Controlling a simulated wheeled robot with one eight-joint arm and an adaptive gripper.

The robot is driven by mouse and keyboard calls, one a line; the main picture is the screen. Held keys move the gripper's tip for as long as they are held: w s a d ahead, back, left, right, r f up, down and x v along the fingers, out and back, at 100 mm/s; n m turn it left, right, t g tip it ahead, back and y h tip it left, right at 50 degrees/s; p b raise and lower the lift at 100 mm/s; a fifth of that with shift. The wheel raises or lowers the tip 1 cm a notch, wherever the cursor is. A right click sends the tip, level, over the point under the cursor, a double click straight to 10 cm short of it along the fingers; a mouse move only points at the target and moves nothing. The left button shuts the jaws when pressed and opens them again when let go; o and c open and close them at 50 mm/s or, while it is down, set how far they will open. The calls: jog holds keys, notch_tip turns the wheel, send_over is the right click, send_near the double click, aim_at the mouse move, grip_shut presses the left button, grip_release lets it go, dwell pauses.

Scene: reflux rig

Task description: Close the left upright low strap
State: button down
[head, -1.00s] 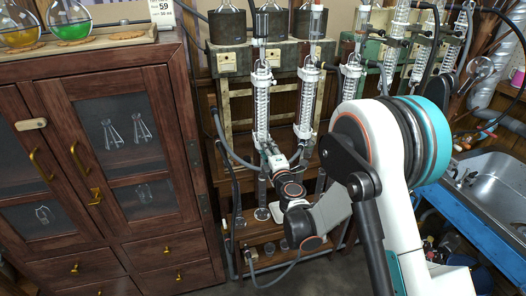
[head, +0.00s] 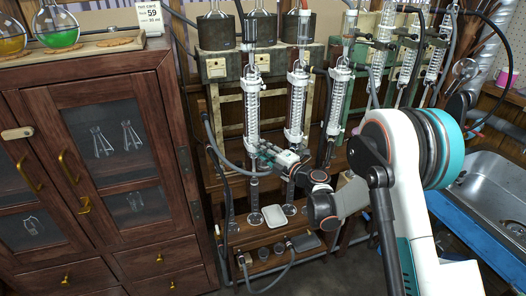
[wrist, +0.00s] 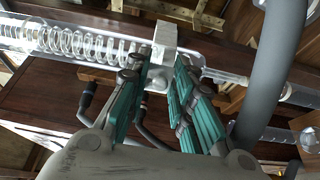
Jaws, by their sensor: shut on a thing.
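The left upright (head: 251,108) is the leftmost glass condenser on the rack in the head view, with a coil inside. It also shows lying across the top left of the wrist view (wrist: 75,42). Its low strap (wrist: 163,38) shows as a pale, blocky piece at the condenser's lower end. My gripper (wrist: 162,68) has its teal fingers on either side of this piece, shut on it. In the head view my gripper (head: 262,150) reaches in from the right at the foot of the upright and hides much of the strap there.
A second upright (head: 297,105) stands close on the right, with more beyond it. A grey hose (head: 222,150) curves past on the left. A wooden cabinet (head: 100,150) stands left, a sink (head: 492,190) right. A low shelf (head: 270,255) lies below.

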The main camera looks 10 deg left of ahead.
jog(key=c, duration=1.6)
grip_release()
jog(key=shift+w, duration=0.1)
jog(key=shift+c, duration=0.2)
jog(key=v, duration=1.2)
jog(key=shift+o, duration=0.2)
